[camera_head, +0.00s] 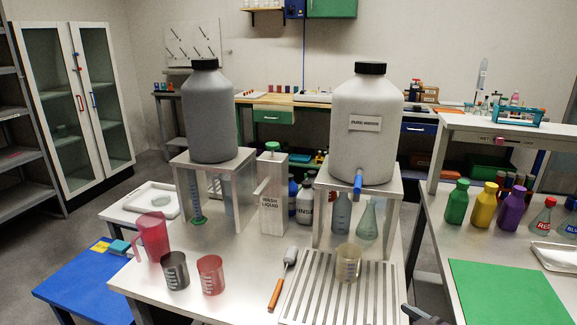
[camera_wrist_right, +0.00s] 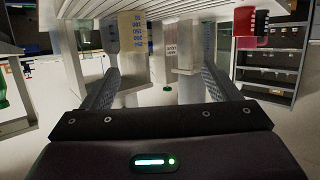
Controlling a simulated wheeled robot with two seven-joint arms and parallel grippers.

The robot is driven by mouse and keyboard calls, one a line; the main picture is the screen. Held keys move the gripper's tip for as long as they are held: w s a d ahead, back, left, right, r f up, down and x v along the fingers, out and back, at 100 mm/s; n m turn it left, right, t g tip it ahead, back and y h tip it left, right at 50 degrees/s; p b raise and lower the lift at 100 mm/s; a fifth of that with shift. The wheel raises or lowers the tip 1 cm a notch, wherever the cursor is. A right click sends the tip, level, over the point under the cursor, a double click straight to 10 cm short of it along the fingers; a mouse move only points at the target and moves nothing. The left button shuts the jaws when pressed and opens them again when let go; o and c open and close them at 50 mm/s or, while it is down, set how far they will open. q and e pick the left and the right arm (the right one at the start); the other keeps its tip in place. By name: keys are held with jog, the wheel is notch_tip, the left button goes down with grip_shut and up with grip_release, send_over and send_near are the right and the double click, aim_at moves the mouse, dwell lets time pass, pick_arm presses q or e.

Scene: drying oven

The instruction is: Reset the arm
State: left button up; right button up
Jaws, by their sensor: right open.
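My right gripper (camera_wrist_right: 160,72) is open in the right wrist view, with its two fingers spread apart and nothing gripped. A dark part of my right arm (camera_head: 425,316) shows at the bottom edge of the head view, right of the slatted rack. A clear beaker (camera_head: 348,262) stands on the metal slatted rack (camera_head: 318,312). A beaker with blue marks (camera_wrist_right: 132,35) shows beyond the fingers in the wrist view, apart from them. My left gripper is in neither view.
A white pure water tank (camera_head: 366,115) with a blue tap stands on a metal stand behind the rack. A grey tank (camera_head: 208,115) is to its left. A wooden-handled tool (camera_head: 282,280), a red beaker (camera_head: 211,275) and a red jug (camera_head: 152,238) are on the table. Coloured bottles (camera_head: 457,202) stand right.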

jog(key=s+a+f+m+g+h, duration=0.1)
jog(key=s+f+m+g+h, duration=0.25)
jog(key=s, duration=0.55)
jog(key=s+a+f+g+h, duration=0.2)
jog(key=s+f+g+h, duration=0.15)
jog(key=s+g, duration=0.35)
jog(key=s+f+p, duration=0.3)
jog(key=f, duration=2.3)
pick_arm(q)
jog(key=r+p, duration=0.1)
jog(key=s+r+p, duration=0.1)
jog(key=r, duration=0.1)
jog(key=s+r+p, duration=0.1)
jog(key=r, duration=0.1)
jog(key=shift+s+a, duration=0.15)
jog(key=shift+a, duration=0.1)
pick_arm(e)
jog(key=s+d+f, duration=0.2)
jog(key=s+f, duration=0.6)
jog(key=s, duration=0.2)
jog(key=s+d+f+g, duration=0.1)
jog(key=s+d+f, duration=0.1)
jog(key=s+f, duration=0.6)
jog(key=shift+s+f+y, duration=0.2)
jog(key=shift+s+y, duration=0.1)
jog(key=shift+s, duration=0.9)
jog(key=shift+g, duration=0.25)
